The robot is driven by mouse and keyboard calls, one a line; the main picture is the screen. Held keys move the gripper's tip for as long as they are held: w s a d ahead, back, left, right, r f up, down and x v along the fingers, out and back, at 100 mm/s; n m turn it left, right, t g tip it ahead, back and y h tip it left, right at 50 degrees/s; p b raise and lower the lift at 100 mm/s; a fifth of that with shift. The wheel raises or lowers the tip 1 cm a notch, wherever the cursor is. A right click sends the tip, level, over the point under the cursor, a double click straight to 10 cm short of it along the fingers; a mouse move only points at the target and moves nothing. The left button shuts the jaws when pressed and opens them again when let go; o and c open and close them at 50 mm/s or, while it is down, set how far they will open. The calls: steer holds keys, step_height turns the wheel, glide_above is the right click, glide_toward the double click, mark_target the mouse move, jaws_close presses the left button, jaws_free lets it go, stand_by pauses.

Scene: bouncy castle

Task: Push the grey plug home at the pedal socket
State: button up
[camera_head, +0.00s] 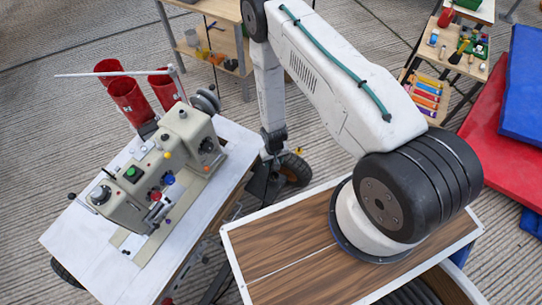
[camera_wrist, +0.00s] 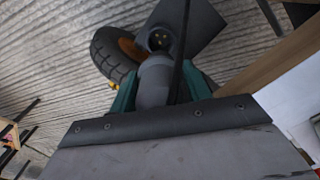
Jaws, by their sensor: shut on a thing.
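In the wrist view, my gripper (camera_wrist: 160,86) has its green fingers shut on the grey plug (camera_wrist: 153,84), a smooth grey cylinder pointing up the picture. Just beyond the plug's end is the pedal socket (camera_wrist: 160,39), a dark round opening with small gold contacts, on a dark grey pedal block (camera_wrist: 196,24). The socket's opening still shows, so the plug is outside it. I cannot tell how wide the gap is. In the head view, my gripper is low between the tables and its fingers, plug and socket cannot be made out.
A black cable (camera_wrist: 183,50) runs past the plug's right side. A black wheel with an orange hub (camera_wrist: 113,52) stands close on the left. In the head view, a sewing machine (camera_head: 150,175) stands on a white table (camera_head: 85,255), its edge close to my arm.

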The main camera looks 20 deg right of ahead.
steer(key=shift+s+f, duration=0.1)
steer(key=shift+f, duration=3.75)
steer(key=shift+s+f, duration=0.1)
steer(key=shift+f, duration=1.6)
steer(key=shift+r, duration=0.25)
steer(key=shift+r, duration=1.15)
steer(key=shift+r, duration=0.25)
steer(key=shift+f, duration=0.85)
